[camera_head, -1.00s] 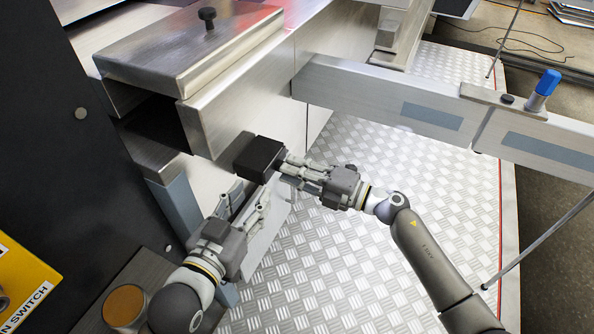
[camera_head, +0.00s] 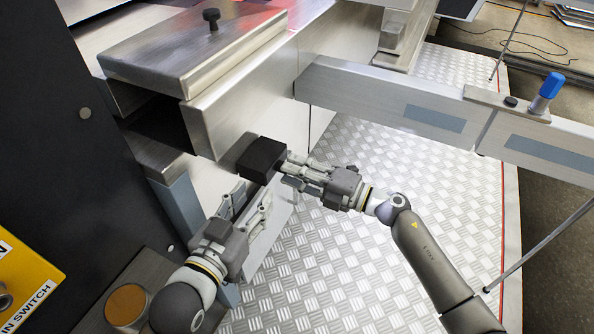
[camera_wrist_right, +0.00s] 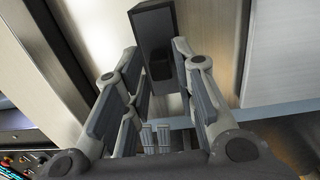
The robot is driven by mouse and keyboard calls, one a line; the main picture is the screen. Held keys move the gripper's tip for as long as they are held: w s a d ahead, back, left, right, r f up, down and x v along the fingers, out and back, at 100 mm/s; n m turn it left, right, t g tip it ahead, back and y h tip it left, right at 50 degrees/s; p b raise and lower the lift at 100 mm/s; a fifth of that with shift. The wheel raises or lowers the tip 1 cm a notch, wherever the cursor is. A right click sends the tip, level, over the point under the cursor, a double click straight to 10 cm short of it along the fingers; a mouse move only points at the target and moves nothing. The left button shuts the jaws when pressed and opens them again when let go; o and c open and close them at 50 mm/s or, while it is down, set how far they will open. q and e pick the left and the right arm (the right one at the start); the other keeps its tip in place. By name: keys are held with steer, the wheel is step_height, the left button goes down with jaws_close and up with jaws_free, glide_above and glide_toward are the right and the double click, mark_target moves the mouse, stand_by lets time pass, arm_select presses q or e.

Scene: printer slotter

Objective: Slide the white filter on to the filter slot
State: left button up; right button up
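A pale flat panel (camera_head: 271,234), which may be the white filter, shows upright beside and partly behind my left gripper (camera_head: 250,190). That gripper's fingers look apart, and I cannot tell whether they touch the panel. A black block (camera_head: 261,160) is at the panel's top end, by the machine's wall. My right gripper (camera_head: 289,172) reaches the block from the right. In the right wrist view the block (camera_wrist_right: 158,42) is at and between the right fingertips (camera_wrist_right: 154,52), which stand apart. Contact is unclear. A dark opening (camera_head: 160,122), possibly the filter slot, is under the metal lid.
A metal lid (camera_head: 192,52) with a black knob is at the upper left. A metal beam (camera_head: 385,98) crosses at the right, with a blue-capped post (camera_head: 546,90). A dark cabinet (camera_head: 55,130) stands at the left. The patterned metal floor (camera_head: 340,275) is clear below.

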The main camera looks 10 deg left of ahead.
steer(key=shift+o, duration=1.1)
steer(key=shift+d+f, duration=0.1)
steer(key=v, duration=1.1)
steer(key=shift+s+d, duration=0.15)
steer(key=shift+d, duration=0.2)
